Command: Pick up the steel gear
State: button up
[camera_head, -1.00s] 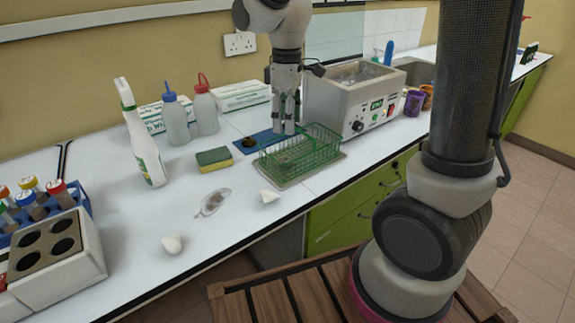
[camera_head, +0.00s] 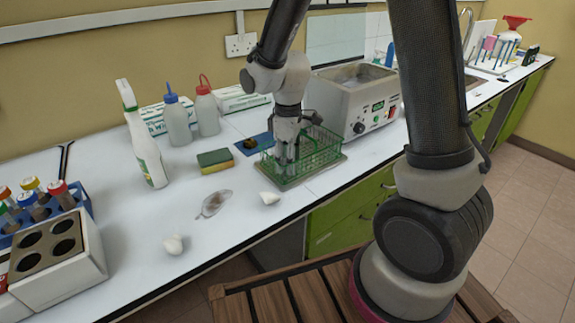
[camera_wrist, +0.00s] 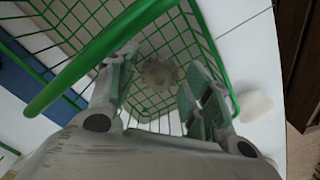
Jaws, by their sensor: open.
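A grey toothed disc that looks like the steel gear (camera_wrist: 158,75) lies inside the green wire basket (camera_wrist: 222,62), between my fingers in the wrist view. My gripper (camera_wrist: 160,92) is open, with a finger on each side of the gear and a gap between. In the head view my gripper (camera_head: 286,165) reaches down into the basket (camera_head: 322,158), and the gear cannot be made out there. I cannot tell whether the fingertips touch the basket floor.
A blue mat (camera_head: 264,137) with a dark round part (camera_head: 250,143) lies behind the basket. A steel bath (camera_head: 350,105) stands close at the right.

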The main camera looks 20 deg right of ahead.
jog(key=c, duration=0.9)
jog(key=shift+r, duration=0.1)
